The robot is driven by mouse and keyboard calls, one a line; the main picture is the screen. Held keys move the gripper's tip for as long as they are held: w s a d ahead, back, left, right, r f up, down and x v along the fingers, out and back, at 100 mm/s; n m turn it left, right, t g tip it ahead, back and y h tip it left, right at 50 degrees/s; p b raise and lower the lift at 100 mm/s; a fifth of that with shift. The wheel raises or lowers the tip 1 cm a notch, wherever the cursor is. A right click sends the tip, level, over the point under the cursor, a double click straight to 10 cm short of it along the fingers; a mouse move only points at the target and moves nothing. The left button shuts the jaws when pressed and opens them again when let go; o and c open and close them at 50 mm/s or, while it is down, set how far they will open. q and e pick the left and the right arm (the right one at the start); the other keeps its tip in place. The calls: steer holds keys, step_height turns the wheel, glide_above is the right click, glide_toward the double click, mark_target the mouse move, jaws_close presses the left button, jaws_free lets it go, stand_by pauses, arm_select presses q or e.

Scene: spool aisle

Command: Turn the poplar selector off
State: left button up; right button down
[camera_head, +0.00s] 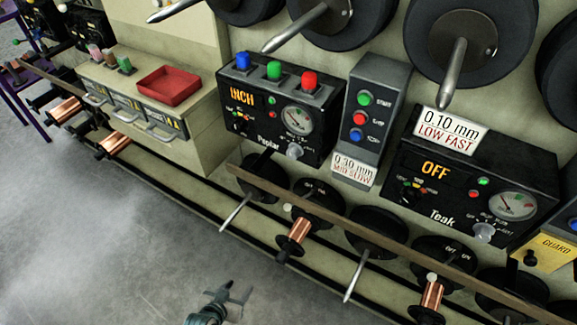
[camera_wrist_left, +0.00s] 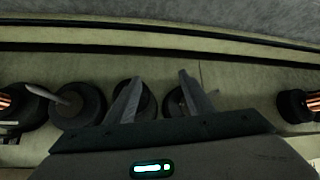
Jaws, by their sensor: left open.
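The Poplar control box (camera_head: 262,118) is black, with an orange display reading INCH (camera_head: 242,98). Blue, green and red buttons stand on its top. The poplar selector, a pale grey knob (camera_head: 294,151), sits at its lower right below a round gauge; its exact pointing direction is too small to tell. My left gripper (camera_head: 236,296) is at the bottom of the head view, over the floor, well below and apart from the box. Its two fingers are spread and empty in the left wrist view (camera_wrist_left: 157,92). My right gripper is not in view.
A similar Teak box (camera_head: 430,195) reads OFF, with its own grey knob (camera_head: 484,232). A button box (camera_head: 368,115) stands between them. A brown rail (camera_head: 350,228), spool pegs and copper spools (camera_head: 295,235) lie below the Poplar box. The grey floor (camera_head: 100,240) at left is clear.

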mark_target(291, 156)
arm_select(q)
steer(key=w+d+r+t+h+b, duration=0.2)
steer(key=w+r, duration=0.3)
steer(key=r, duration=0.5)
steer(key=w+d+r+t+h+b, duration=0.1)
steer(key=w+d+r+t+b, duration=0.3)
steer(key=r, duration=0.6)
step_height(291, 156, up, 16)
steer(key=d+m+t+h, duration=0.1)
steer(key=m+h, duration=0.1)
steer(key=shift+w+r+h, duration=0.2)
steer(key=shift+h, duration=0.2)
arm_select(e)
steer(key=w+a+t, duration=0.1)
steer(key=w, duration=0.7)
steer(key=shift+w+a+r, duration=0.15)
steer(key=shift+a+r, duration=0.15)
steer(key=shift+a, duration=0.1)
